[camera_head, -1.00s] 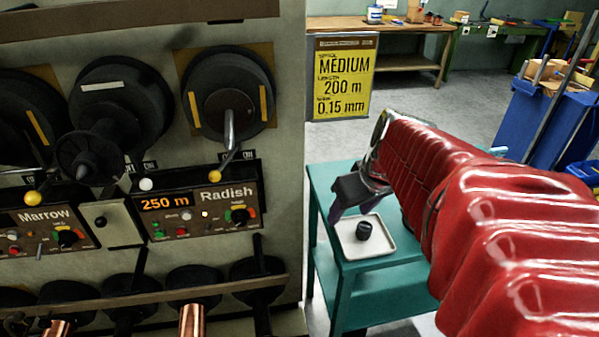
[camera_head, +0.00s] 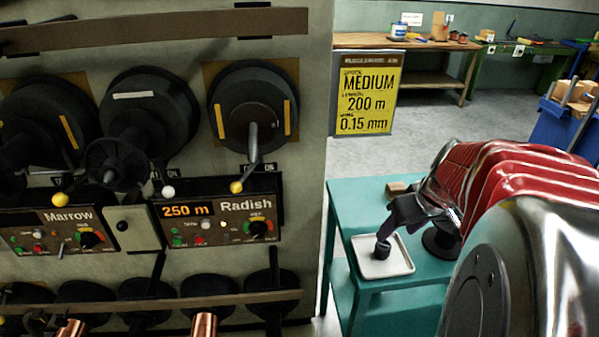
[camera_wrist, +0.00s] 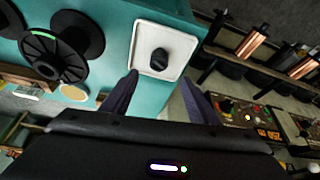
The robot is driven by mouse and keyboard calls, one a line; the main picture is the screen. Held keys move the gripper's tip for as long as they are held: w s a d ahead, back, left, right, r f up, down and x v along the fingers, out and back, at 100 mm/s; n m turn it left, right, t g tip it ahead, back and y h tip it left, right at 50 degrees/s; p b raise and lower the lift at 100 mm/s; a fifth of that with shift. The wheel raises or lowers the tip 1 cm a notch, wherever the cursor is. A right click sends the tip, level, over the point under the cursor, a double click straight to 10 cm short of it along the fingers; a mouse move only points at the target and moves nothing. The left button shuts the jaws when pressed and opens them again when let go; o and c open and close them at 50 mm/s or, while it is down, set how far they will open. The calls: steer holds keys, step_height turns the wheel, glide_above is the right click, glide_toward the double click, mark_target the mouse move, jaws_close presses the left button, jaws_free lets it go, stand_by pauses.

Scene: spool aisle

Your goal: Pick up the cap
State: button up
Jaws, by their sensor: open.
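The cap, a small black cylinder (camera_head: 382,251), stands on a square white tray (camera_head: 402,268) on the teal table (camera_head: 345,200). My gripper (camera_head: 388,230) is just above and behind it in the head view, tilted down. In the wrist view the cap (camera_wrist: 159,60) lies beyond the fingertips, roughly in line with the gap between my two spread fingers (camera_wrist: 158,80). The fingers are open with nothing between them. The head view does not show clearly whether a finger touches the cap.
A black spool (camera_head: 441,240) stands on the table right of the tray; the wrist view shows a black spool (camera_wrist: 57,45) there too. The spool rack with the Radish panel (camera_head: 222,211) stands left.

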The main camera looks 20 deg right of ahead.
mark_target(384, 245)
steer(key=shift+x, duration=3.15)
steer(key=shift+f, duration=0.15)
steer(key=shift+x, duration=2.45)
steer(key=shift+w+d, duration=0.1)
steer(key=c, duration=1.3)
steer(key=shift+o, duration=0.2)
step_height(384, 245, up, 10)
steer(key=shift+r, duration=0.1)
